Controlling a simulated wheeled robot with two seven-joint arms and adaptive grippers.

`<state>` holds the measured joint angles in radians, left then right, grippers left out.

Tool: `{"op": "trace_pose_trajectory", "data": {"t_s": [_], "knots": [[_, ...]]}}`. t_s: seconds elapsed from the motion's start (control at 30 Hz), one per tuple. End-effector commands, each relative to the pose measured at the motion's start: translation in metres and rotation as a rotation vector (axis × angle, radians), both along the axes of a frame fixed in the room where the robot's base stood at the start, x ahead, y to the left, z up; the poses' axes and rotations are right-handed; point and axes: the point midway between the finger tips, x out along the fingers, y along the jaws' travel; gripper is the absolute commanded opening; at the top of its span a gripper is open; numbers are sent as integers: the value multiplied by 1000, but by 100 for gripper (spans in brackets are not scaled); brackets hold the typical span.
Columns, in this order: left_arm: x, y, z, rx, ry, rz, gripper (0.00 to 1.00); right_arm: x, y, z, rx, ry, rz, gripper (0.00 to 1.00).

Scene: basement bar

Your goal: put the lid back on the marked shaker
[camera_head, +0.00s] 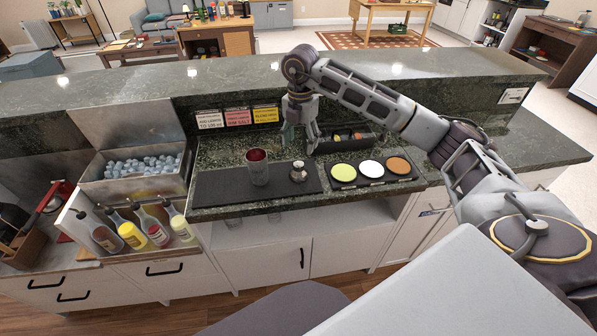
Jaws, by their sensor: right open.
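A metal shaker cup (257,168) stands upright and uncovered on the black mat (222,188). Its top shows dark red; I cannot tell whether this is a mark or its contents. A small silver piece with a dark top (298,172), which looks like the lid, sits on the mat just right of the cup, apart from it. My right gripper (300,143) points down with its fingers apart and empty. It appears above and behind the small silver piece. My left gripper is out of view.
A black tray with green, white and brown discs (371,168) lies right of the mat. A dark caddy (345,138) sits behind it, close to my right gripper. Left are an ice bin (115,188) and several bottles (157,229). Cards (237,118) stand behind the mat.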

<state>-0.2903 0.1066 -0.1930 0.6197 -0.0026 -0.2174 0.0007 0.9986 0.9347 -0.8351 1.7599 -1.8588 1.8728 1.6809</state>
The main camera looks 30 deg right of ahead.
Motion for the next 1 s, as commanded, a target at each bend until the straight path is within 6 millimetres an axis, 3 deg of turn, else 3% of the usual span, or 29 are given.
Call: {"op": "trace_pose_trajectory", "data": {"t_s": [0.4,1.0], "knots": [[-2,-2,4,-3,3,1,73,0,0,-50,0,1,0,60],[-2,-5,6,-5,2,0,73,2,1,-61,1,2,1,60]]}}
